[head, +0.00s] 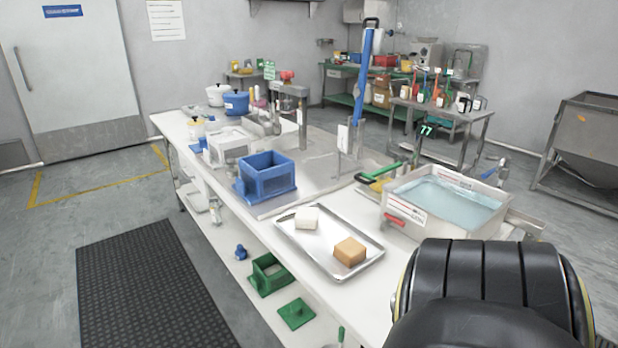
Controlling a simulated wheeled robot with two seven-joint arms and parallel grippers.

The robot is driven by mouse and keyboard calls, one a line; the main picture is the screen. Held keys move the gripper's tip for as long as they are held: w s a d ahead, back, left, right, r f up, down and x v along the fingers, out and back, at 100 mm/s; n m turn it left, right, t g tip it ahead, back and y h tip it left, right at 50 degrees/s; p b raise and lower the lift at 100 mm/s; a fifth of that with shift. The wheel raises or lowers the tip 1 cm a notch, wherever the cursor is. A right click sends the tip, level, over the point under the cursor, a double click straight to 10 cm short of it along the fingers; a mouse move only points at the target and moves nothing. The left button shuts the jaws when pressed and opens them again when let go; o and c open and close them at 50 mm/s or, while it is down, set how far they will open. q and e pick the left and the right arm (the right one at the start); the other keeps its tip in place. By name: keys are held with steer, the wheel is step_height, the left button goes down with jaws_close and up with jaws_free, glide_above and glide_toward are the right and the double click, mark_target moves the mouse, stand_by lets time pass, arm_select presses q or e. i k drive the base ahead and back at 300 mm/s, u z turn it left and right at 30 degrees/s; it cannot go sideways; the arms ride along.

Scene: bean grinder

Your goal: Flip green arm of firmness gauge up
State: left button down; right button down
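A green arm (379,172) lies low and nearly level, slanting slightly up to the right, on the white table just behind the water basin. A yellow part shows beside it. A small dark display with green digits reading 77 (426,129) stands just right of it; I cannot tell whether they are one device. The gauge's body and hinge are hard to make out. Neither of my grippers is in view.
The steel water basin (397,205) with a red handle stands in front of the green arm. A metal tray (318,252) holds a white block (307,217) and a brown block (349,251). A tall blue lever (364,78) rises behind. A blue box (267,181) stands left.

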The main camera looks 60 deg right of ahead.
mark_target(371, 176)
steer(key=i, duration=1.7)
steer(key=z, duration=1.75)
steer(key=i, duration=1.05)
steer(key=z, duration=1.55)
